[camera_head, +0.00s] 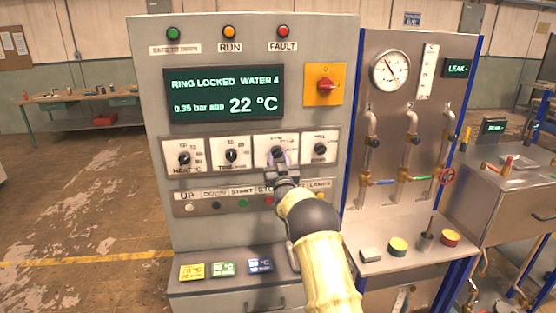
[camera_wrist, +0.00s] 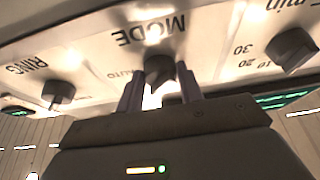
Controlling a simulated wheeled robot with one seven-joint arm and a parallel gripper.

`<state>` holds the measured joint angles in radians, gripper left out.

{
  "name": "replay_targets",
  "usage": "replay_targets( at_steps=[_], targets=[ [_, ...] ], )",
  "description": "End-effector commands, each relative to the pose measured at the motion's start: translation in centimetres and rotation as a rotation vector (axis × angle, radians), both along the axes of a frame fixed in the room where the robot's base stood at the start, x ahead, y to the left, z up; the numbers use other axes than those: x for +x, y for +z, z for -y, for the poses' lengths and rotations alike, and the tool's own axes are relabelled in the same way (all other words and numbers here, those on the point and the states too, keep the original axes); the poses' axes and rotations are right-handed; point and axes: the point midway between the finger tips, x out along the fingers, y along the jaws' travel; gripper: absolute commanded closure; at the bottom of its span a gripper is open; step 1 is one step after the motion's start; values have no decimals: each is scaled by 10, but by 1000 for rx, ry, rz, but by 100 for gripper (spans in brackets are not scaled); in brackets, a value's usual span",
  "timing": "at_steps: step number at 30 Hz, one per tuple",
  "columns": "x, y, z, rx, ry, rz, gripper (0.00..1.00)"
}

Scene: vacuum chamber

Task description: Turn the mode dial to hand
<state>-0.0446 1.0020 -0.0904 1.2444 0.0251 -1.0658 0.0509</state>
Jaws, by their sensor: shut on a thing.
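The mode dial (camera_head: 277,152) is a dark knob on a white plate, third from the left in the row on the grey control panel. In the wrist view the panel shows upside down, with the dial (camera_wrist: 159,68) beside the word MODE and the label "auto" to its left. My gripper (camera_head: 279,164) reaches the dial from below. Its two fingers (camera_wrist: 160,92) stand on either side of the knob and are shut on it. The fingers hide part of the plate, and I cannot tell which marking the pointer faces. No hand label is readable.
Close neighbours are the ring knob (camera_wrist: 58,93) and the minutes knob (camera_wrist: 291,49). A row of buttons (camera_head: 244,203) runs below the dials. A red rotary switch (camera_head: 326,86) is above right. Pipes and a gauge (camera_head: 390,71) stand on the panel to the right.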

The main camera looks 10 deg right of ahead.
Motion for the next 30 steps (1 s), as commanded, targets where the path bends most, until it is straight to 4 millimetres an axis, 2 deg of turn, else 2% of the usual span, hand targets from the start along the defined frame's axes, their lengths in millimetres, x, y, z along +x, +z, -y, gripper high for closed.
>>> replay_targets(
  at_steps=[14, 30],
  targets=[
    [0, -5, 2, -183, 0, 4, 86],
    [0, 0, 6, -608, -1, 4, 86]
  ],
)
